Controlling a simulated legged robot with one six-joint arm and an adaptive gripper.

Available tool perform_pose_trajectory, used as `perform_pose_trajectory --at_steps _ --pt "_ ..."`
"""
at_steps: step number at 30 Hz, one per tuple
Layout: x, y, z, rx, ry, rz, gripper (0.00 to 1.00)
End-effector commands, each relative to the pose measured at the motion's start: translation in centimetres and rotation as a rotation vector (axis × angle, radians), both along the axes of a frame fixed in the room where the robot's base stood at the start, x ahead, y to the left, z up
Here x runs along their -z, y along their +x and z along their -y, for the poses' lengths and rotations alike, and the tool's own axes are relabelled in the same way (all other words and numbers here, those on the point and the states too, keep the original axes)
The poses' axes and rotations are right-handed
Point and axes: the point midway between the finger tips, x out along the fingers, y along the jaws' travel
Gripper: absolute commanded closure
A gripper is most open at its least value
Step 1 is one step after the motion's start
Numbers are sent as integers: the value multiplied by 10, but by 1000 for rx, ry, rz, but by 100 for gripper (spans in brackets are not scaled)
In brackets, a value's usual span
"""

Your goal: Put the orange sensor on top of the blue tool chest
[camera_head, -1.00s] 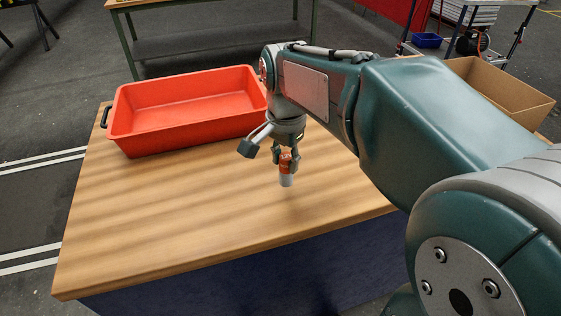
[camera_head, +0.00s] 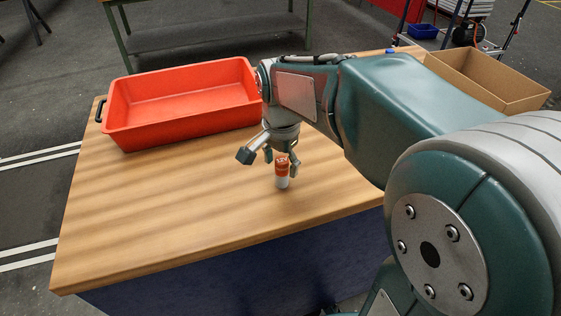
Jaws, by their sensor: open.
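The orange sensor (camera_head: 282,170), a small cylinder with an orange upper part and a white lower part, stands upright on the wooden top of the blue tool chest (camera_head: 160,215). The chest's dark blue side shows below the front edge of the top. My gripper (camera_head: 281,160) points down over the sensor with its fingers open. The fingers are apart on either side of the sensor's upper part. I cannot tell whether a finger still touches it.
A red tray (camera_head: 180,104) stands on the back left of the wooden top. An open cardboard box (camera_head: 487,80) is at the back right. The front left of the top is clear. A green-framed table (camera_head: 205,40) stands behind.

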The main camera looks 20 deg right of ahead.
Motion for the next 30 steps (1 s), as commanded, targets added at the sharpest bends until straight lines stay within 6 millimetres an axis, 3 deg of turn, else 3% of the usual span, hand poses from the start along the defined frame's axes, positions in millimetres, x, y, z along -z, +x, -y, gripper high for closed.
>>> perform_pose_trajectory --at_steps 4,8,21,30 --pt "-2 0 0 0 0 1 24" --pt "-17 1 0 0 0 5 24" --pt "-104 -1 0 0 0 4 24" --pt "-122 -9 0 -39 -1 21 24"
